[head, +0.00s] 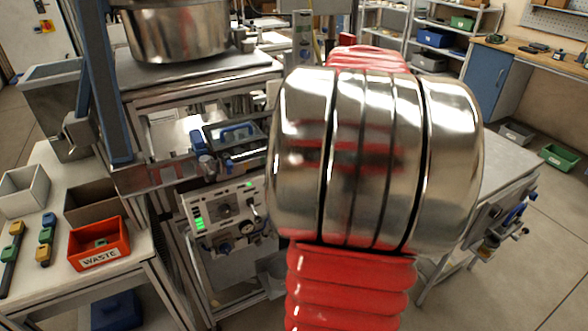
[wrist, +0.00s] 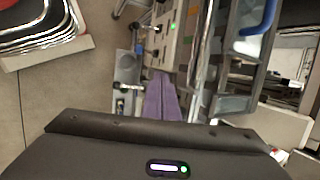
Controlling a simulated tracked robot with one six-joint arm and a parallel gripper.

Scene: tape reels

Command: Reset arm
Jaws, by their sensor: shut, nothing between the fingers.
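My arm, with a large chrome joint (head: 375,160) and red ribbed sleeves (head: 345,285), fills the middle of the head view. It hides my gripper there. In the wrist view the dark gripper housing (wrist: 165,150) with a small lit indicator spans the bottom. My gripper (wrist: 163,82) shows as two purple fingers lying together, shut and empty. They point toward the front of the machine, with its panel and green lights, in the wrist view; I cannot tell the distance.
A control panel (head: 225,212) with green lights is on the machine left of my arm. A steel drum (head: 178,30) stands above it. A red WASTE bin (head: 98,243) sits on the left table. A metal bench (head: 505,185) is at right. Open floor (head: 545,225) lies further right.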

